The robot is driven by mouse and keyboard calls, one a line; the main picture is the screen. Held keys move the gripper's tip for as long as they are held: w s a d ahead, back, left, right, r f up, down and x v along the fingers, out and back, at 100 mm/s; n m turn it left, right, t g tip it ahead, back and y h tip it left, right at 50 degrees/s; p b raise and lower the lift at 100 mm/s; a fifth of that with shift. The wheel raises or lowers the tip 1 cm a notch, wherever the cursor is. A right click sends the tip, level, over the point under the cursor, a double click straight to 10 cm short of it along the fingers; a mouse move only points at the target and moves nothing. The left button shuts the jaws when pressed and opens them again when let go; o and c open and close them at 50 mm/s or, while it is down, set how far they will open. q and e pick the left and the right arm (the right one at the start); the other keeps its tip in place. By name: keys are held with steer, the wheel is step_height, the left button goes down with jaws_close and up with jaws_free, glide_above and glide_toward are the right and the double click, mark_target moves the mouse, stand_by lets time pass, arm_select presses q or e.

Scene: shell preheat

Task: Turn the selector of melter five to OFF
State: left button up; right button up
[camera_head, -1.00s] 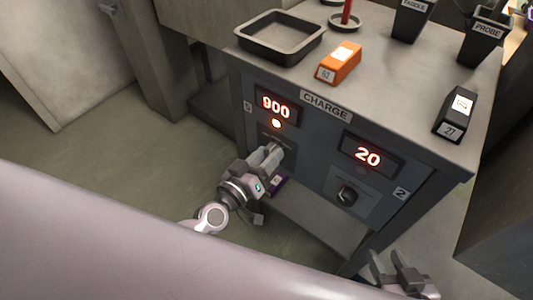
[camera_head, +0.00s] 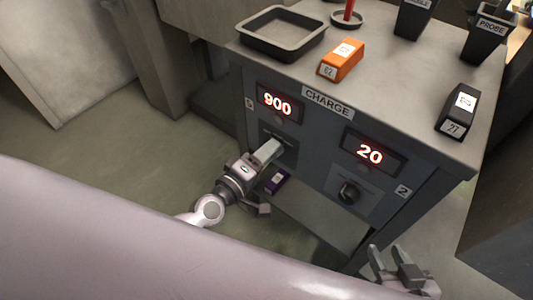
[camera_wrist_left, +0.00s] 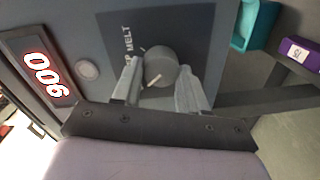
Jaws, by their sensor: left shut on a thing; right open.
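The left panel of the CHARGE cabinet has a red display reading 900 (camera_head: 277,102) and a small number tag (camera_head: 249,103) too small to read surely. Its selector knob (camera_wrist_left: 161,66) shows in the wrist view on a dark plate (camera_wrist_left: 195,25) lettered MELT, with other letters partly hidden by a finger. A pale line on the knob slants toward the lettered side. My left gripper (camera_head: 268,152), also in the wrist view (camera_wrist_left: 155,95), is shut on the knob, one finger on each side. In the head view it hides the knob. My right gripper (camera_head: 398,268) is open and empty at lower right.
The right panel has a display reading 20 (camera_head: 369,153) and its own knob (camera_head: 348,192). A purple box (camera_head: 276,180) sits below the left panel. A black tray (camera_head: 281,53), orange box (camera_head: 341,60), black box (camera_head: 458,112) and dark bins stand on top.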

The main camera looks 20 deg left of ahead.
arm_select(q)
steer(key=shift+f+n, duration=0.1)
steer(key=shift+n, duration=0.3)
steer(key=o, duration=1.1)
steer(key=shift+c, duration=0.2)
steer(key=v, duration=0.7)
steer(key=shift+s, duration=0.1)
